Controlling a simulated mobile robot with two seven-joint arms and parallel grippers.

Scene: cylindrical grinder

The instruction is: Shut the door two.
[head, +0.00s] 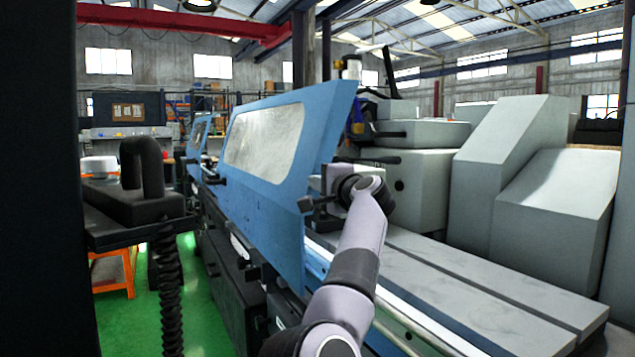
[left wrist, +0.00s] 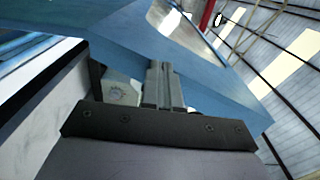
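A large blue door panel with a pale window (head: 262,140) stands along the front of the grinder in the head view. A second, smaller blue panel (head: 197,136) shows farther back. No label shows which one is door two. My left gripper (head: 311,204) is at the near edge of the large panel, low down. In the left wrist view the blue panel (left wrist: 115,55) fills the space beyond my left gripper (left wrist: 164,66). Its two fingers lie side by side with no clear gap, and contact with the panel cannot be told. My right gripper is not in view.
The grey machine bed (head: 480,285) runs along the right, with pale grey housings (head: 520,180) behind it. A dark fixture (head: 140,200) with a ribbed hose (head: 170,300) stands at the left. Green floor (head: 125,320) is open beside it.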

